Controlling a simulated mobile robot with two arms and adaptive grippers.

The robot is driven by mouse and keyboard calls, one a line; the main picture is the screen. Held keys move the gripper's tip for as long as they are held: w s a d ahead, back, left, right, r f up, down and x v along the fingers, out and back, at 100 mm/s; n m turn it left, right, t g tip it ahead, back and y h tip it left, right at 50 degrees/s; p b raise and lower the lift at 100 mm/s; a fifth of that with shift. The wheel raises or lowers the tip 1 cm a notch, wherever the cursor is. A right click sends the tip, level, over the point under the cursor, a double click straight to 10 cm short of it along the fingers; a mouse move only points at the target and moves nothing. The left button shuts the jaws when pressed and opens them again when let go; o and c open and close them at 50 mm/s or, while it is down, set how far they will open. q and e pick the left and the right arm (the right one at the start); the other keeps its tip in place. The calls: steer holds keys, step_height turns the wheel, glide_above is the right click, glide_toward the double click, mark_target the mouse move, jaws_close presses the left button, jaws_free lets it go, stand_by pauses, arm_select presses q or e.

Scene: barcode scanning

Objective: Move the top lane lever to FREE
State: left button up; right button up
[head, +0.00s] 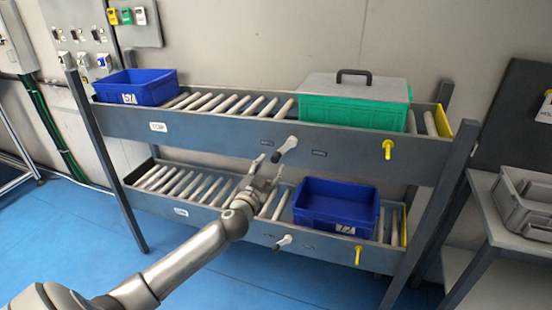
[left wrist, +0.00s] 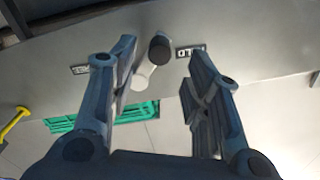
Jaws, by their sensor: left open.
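Contact with the lever cannot be told. Small labels flank the lever, one at left (head: 266,142) and one at right (head: 319,153), too small to read surely. My right gripper is out of view.
The upper lane holds a blue bin (head: 150,98) and a lidded green crate (head: 352,115). A yellow handle (head: 388,149) hangs at its right. The lower lane has a blue bin (head: 318,222) and its own lever (head: 283,242). A grey tray (head: 525,190) stands at far right.

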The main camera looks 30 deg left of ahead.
mark_target(274, 161)
arm_select(q)
steer(key=shift+x, duration=3.4)
steer(key=shift+d, duration=0.1)
